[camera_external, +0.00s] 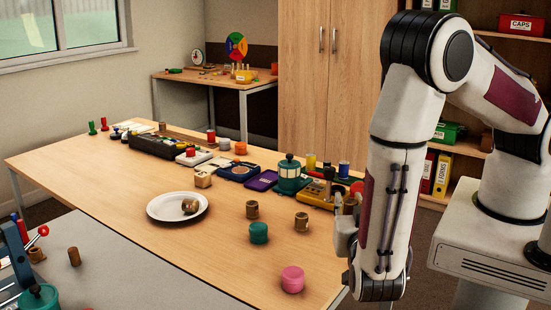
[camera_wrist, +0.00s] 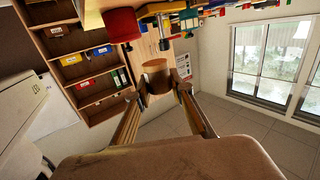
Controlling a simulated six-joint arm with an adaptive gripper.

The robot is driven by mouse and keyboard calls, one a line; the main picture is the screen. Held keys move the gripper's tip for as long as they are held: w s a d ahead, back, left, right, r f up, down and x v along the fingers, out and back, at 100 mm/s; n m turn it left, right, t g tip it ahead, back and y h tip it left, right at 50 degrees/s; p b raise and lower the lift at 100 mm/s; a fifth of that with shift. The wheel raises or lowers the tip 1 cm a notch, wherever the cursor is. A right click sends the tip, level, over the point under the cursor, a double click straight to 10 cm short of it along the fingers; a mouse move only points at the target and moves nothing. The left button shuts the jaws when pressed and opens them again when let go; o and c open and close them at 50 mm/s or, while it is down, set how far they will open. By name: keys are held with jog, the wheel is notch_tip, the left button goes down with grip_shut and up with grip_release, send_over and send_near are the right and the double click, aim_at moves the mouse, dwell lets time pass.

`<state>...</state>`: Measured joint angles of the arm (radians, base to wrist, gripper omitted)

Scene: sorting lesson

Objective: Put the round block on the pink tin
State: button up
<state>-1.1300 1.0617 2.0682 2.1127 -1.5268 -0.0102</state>
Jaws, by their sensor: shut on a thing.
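The pink tin (camera_external: 292,279) stands near the table's front edge in the external view. My gripper (camera_external: 347,212) is to the right of and above it, partly hidden behind my own arm. In the wrist view my gripper (camera_wrist: 161,88) is shut on a round brown wooden block (camera_wrist: 155,74), held between the fingertips. The held block is hard to make out in the external view. Other small brown round pieces (camera_external: 252,209) and (camera_external: 301,221) stand on the table.
A green tin (camera_external: 258,232) stands left of and behind the pink tin. A white plate (camera_external: 160,212) holds a brown piece (camera_external: 190,206) lying on it. A green lantern-like item (camera_external: 289,178) and a yellow device (camera_external: 322,193) stand farther back. The wooden table (camera_external: 215,265) is bare left of the pink tin.

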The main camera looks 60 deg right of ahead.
jog(key=shift+s+a+r, duration=0.15)
jog(key=shift+a, duration=0.35)
jog(key=w+a+r+n+t+y, duration=0.2)
jog(key=a+n+t+y, duration=0.1)
jog(key=a, duration=0.4)
jog(key=w+a+r+n+t+y, duration=0.1)
jog(key=w+a+n+t+y, duration=0.1)
jog(key=a+n+t+y, duration=0.2)
jog(key=shift+w+a+r+n+y, duration=0.15)
jog(key=shift+a+r+n+y, duration=0.4)
jog(key=shift+a+y, duration=1.25)
jog(key=shift+a+f, duration=0.2)
jog(key=shift+f, duration=0.05)
send_over(293, 272)
jog(key=shift+f, duration=2.8)
jog(key=shift+f, duration=0.15)
jog(key=shift+f, duration=1.95)
jog(key=shift+f, duration=0.1)
